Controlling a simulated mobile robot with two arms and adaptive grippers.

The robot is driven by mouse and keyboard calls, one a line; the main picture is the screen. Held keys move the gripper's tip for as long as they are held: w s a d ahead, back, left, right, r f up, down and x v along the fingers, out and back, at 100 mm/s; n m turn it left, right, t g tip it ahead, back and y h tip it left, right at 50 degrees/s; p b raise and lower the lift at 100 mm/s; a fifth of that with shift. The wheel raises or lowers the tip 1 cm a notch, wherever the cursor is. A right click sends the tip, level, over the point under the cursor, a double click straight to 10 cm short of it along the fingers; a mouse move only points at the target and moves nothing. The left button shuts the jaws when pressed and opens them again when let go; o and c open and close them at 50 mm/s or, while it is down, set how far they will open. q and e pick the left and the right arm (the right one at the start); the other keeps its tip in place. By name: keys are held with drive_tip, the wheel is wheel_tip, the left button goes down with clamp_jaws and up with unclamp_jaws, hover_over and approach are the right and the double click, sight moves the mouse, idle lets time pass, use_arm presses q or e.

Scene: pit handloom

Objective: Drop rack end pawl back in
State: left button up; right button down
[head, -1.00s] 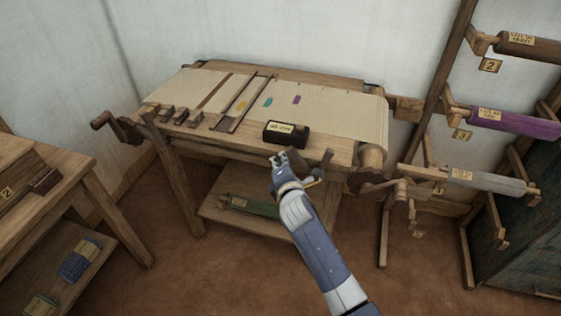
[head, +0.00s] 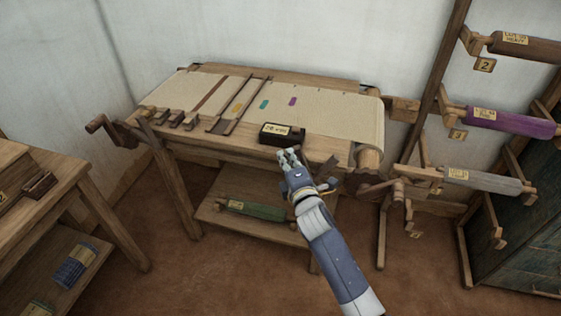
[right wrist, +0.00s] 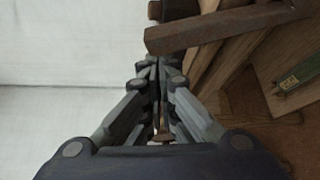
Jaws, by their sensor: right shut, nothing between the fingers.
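My right gripper (head: 288,156) is shut and empty at the front edge of the loom, close to the labelled black box (head: 282,134). In the right wrist view its fingers (right wrist: 158,68) are together. A dark lever (head: 327,166), which may be the rack end pawl, sticks up at the loom's front right, just right of the gripper. A rusty brown bar (right wrist: 215,28) lies beyond the fingertips in the right wrist view; I cannot tell whether it is the same part. The pawl's seat is not clear to see. My left gripper is out of view.
The loom (head: 230,146) carries pale cloth and several small dark blocks at its left. A green roll (head: 252,209) lies on its lower shelf. A rack with a purple roll (head: 510,122) stands at the right, a side table (head: 88,192) at the left.

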sight(304, 156)
drive_tip(key=d+m, duration=0.1)
drive_tip(key=s+d+r+m+t+b, duration=0.1)
drive_tip(key=d, duration=0.1)
drive_tip(key=d+m+t, duration=0.1)
drive_tip(key=shift+s+d+r, duration=0.2)
drive_tip(key=shift+r, duration=0.15)
drive_tip(key=shift+s+d+r+p, duration=0.15)
drive_tip(key=shift+s+d, duration=0.1)
drive_tip(key=shift+d, duration=0.4)
drive_tip(key=shift+s+d+f+p, duration=0.1)
drive_tip(key=shift+s+d+p, duration=0.1)
drive_tip(key=shift+d, duration=0.4)
drive_tip(key=shift+d, duration=0.1)
drive_tip(key=shift+r, duration=0.1)
